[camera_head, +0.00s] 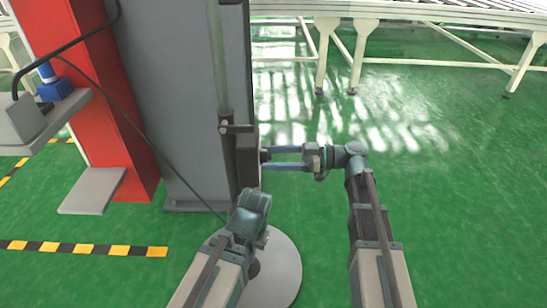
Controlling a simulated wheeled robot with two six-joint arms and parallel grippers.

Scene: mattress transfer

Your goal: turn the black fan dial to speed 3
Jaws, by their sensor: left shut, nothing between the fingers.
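The fan's grey pole (219,60) stands on a round grey base (284,268), with a dark control box (246,160) on the pole. The black dial (265,155) sticks out from the right side of the box. My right gripper (266,159) points left at the box. Its two blue fingers are apart, one above and one below the dial, and the dial lies between their tips. The dial's speed marks are too small to read. My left gripper (261,239) is lower, in front of the pole and over the base. Its fingers are mostly hidden by the wrist.
A red and grey column (175,100) stands behind and left of the fan. A shelf (60,115) with a blue device (52,85) is at the left. A black cable hangs nearby. A roller conveyor (420,12) runs along the back. The green floor at right is clear.

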